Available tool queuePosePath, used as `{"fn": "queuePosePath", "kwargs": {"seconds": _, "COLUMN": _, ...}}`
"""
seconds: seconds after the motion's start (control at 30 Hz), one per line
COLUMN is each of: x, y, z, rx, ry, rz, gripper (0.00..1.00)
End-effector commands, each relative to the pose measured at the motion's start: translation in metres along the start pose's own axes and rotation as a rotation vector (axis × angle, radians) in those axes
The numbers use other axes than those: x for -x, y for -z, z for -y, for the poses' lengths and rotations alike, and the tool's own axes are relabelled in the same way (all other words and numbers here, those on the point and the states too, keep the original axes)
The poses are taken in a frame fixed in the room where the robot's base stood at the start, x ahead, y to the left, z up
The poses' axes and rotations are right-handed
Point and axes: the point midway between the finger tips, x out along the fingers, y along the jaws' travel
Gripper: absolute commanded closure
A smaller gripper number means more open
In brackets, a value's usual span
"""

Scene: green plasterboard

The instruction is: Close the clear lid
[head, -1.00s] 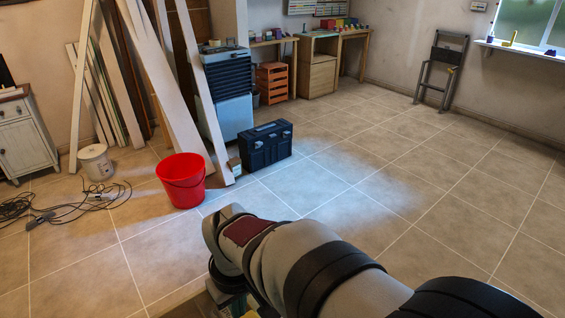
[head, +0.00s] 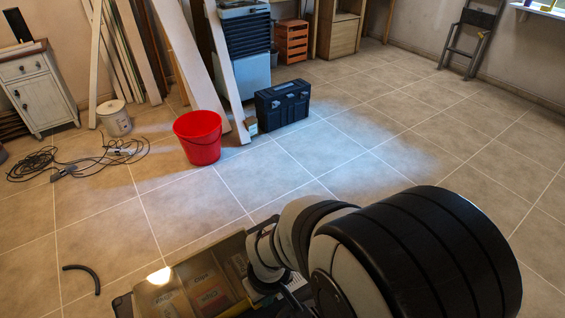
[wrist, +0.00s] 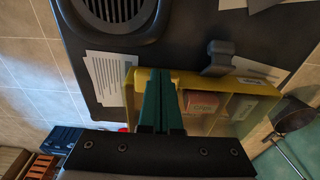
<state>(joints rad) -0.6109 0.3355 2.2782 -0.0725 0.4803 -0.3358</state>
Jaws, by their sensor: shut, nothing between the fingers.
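A shallow box with yellow edges (wrist: 255,86) and divided compartments shows in the wrist view. In the head view the clear lid (head: 160,275) shows at the bottom with a bright reflection, and coloured packets (head: 208,295) show through it. I cannot tell whether the lid lies flush. My gripper (wrist: 159,74) has green fingers, pressed together and empty. In the wrist view they overlap the left part of the box; I cannot tell whether they touch the lid. In the head view my arm hides the gripper and the box's right side.
A dark panel (wrist: 190,30) with a round grille (wrist: 118,8), a grey catch-like piece (wrist: 217,58) and papers (wrist: 106,75) adjoins the box. A dark round-headed object (wrist: 291,117) is at right. A red bucket (head: 197,138) and black toolbox (head: 282,106) stand on open tiled floor.

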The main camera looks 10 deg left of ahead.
Motion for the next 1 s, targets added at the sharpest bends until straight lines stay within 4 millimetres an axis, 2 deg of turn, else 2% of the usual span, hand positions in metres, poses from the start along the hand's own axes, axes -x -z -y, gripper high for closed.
{"fn": "queuePosePath", "kwargs": {"seconds": 0.07, "x": -0.009, "y": -0.004, "z": 0.0, "rx": 0.0, "ry": 0.0, "rz": 0.003, "gripper": 1.0}}
{"fn": "queuePosePath", "kwargs": {"seconds": 0.37, "x": -0.002, "y": -0.002, "z": 0.0, "rx": 0.001, "ry": -0.001, "rz": -0.002, "gripper": 1.0}}
{"fn": "queuePosePath", "kwargs": {"seconds": 0.47, "x": 0.013, "y": 0.001, "z": 0.0, "rx": 0.0, "ry": -0.001, "rz": -0.005, "gripper": 1.0}}
{"fn": "queuePosePath", "kwargs": {"seconds": 0.57, "x": 0.038, "y": 0.003, "z": 0.0, "rx": 0.0, "ry": -0.002, "rz": -0.008, "gripper": 1.0}}
{"fn": "queuePosePath", "kwargs": {"seconds": 0.7, "x": 0.078, "y": -0.016, "z": -0.001, "rx": -0.001, "ry": -0.002, "rz": -0.008, "gripper": 1.0}}
{"fn": "queuePosePath", "kwargs": {"seconds": 0.8, "x": 0.101, "y": -0.026, "z": -0.001, "rx": 0.0, "ry": -0.002, "rz": -0.007, "gripper": 1.0}}
{"fn": "queuePosePath", "kwargs": {"seconds": 1.0, "x": 0.125, "y": -0.042, "z": -0.004, "rx": -0.042, "ry": 0.001, "rz": 0.0, "gripper": 1.0}}
